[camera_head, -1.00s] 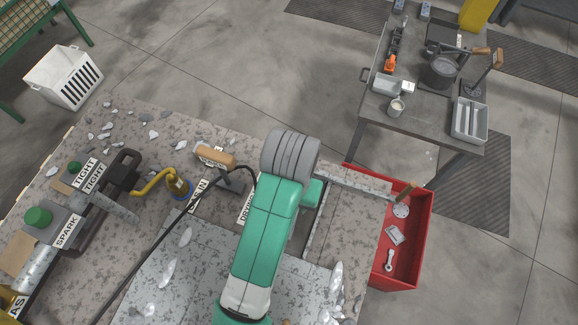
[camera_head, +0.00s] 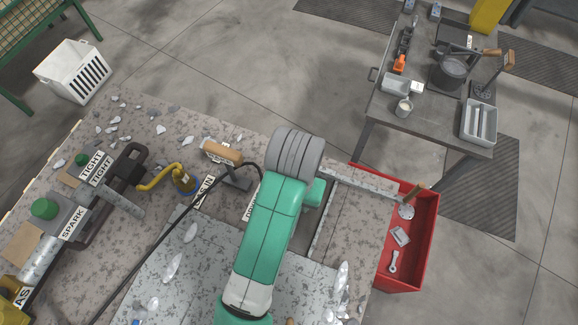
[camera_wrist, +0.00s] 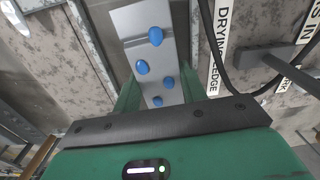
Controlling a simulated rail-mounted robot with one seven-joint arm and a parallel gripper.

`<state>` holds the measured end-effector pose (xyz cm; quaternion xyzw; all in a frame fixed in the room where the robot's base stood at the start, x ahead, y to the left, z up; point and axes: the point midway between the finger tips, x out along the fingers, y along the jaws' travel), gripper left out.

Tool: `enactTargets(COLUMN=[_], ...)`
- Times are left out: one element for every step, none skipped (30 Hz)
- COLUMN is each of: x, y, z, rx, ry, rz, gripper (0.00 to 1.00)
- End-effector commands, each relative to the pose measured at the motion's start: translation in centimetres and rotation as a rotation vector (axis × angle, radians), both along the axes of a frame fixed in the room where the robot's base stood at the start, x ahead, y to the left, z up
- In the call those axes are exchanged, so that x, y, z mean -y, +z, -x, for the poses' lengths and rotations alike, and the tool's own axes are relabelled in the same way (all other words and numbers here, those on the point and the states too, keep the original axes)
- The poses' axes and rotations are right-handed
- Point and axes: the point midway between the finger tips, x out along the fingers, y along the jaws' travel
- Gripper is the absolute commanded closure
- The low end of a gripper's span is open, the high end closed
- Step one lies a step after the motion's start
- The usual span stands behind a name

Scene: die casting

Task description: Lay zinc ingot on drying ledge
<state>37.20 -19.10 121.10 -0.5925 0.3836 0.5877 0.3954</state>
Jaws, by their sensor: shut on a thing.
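In the wrist view, my gripper (camera_wrist: 157,92) is shut on the zinc ingot (camera_wrist: 146,24), a flat light-grey bar with several blue drop-like blobs on its upper face. The green fingers lie on either side of it, and its far end extends beyond them. The "DRYING LEDGE" label (camera_wrist: 219,45) lies just right of the ingot. A grey strip (camera_wrist: 181,15) beside the label shows partly behind the ingot; I cannot tell if the ingot touches it. In the head view, my arm hides the gripper and ingot, and the label (camera_head: 249,207) is partly covered.
A wooden-handled tool (camera_head: 222,153) and a black cable (camera_head: 178,230) lie left of my arm. Metal flakes (camera_head: 172,266) are scattered over the bench. A red bin (camera_head: 424,250) with metal parts stands at its right edge. A side table (camera_head: 400,122) stands farther back.

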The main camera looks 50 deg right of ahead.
Motion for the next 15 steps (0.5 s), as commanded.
enactTargets(x=[0.33,0.34,0.34,0.34,0.34,0.34,0.34,0.34,0.34,0.34,0.34,0.34,0.35,0.35,0.35], y=[-0.93,-0.97,-1.04,-1.09,-1.13,-1.20,-1.25,-1.29,-1.36,-1.41,-1.46,-1.52,-1.56,-1.60,-1.65], z=[0.48,0.49,0.49,0.49,0.50,0.50,0.50,0.49,0.49,0.50,0.50,0.50,0.51,0.50,0.50], rx=[-0.011,-0.011,-0.011,-0.011,-0.011,-0.011,-0.011,-0.011,-0.011,-0.011,-0.011,-0.011,-0.011,-0.011,-0.011], ry=[-0.003,-0.003,-0.003,-0.004,-0.004,-0.004,-0.004,-0.004,-0.004,-0.004,-0.004,-0.004,-0.004,-0.004,-0.004], rz=[0.007,0.007,0.007,0.007,0.007,0.007,0.007,0.007,0.007,0.007,0.007,0.007,0.007,0.007,0.007], gripper=[1.00,1.00,1.00,1.00,1.00,1.00,1.00,1.00,1.00,1.00,1.00,1.00,1.00,1.00,1.00])
